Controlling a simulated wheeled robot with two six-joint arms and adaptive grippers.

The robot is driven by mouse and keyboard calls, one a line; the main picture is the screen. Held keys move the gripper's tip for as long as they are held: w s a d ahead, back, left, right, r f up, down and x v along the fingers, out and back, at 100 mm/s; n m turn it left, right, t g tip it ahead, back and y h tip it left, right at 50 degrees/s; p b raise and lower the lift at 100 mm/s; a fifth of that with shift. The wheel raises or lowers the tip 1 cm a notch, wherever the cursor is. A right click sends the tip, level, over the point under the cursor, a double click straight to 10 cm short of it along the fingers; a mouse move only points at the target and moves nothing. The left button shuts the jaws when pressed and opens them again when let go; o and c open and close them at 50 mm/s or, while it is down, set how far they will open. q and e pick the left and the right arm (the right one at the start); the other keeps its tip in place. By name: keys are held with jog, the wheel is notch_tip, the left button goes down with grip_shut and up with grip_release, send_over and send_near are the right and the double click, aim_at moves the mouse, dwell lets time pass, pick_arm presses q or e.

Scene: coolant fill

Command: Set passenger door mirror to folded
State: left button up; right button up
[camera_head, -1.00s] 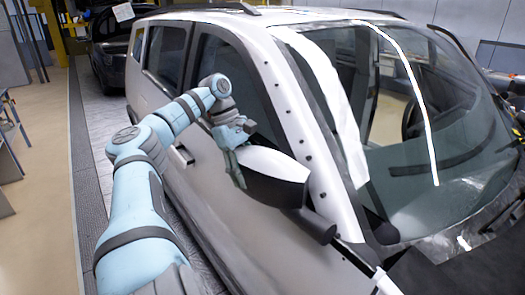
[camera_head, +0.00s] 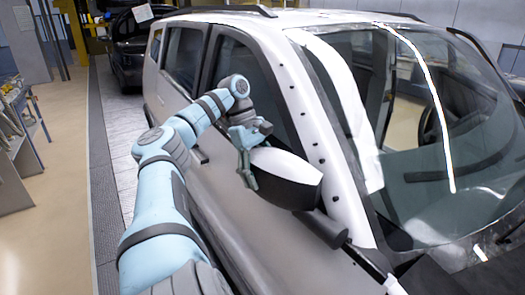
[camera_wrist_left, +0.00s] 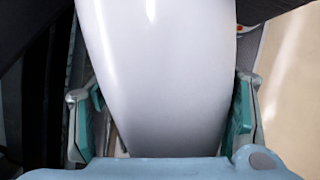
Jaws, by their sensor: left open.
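The passenger door mirror (camera_head: 288,163) has a white cap and a black lower part, and it juts out beside the white car's front door on a black mount (camera_head: 322,228). My left gripper (camera_head: 252,152) is at the mirror's outer end, with fingers on either side of it. In the left wrist view the mirror's smooth white cap (camera_wrist_left: 158,70) fills the middle between the two teal-padded fingers of the left gripper (camera_wrist_left: 162,115). The fingers are open, with a gap showing at the left finger; contact at the right finger is unclear. My right gripper is not in view.
The car's side window and white windshield pillar (camera_head: 300,105) are close behind the gripper. A dark car (camera_head: 128,45) stands farther back. A shelf or bench (camera_head: 18,125) stands at the left, with clear floor (camera_head: 65,200) between it and the car.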

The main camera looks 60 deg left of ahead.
aim_at(254, 150)
pick_arm(q)
jog(key=shift+s+a+r, duration=0.2)
jog(key=shift+s, duration=0.05)
jog(key=v, duration=0.7)
jog(key=shift+w+d, duration=0.2)
jog(key=shift+w, duration=0.1)
jog(key=shift+s+a, duration=0.1)
jog(key=shift+a, duration=0.05)
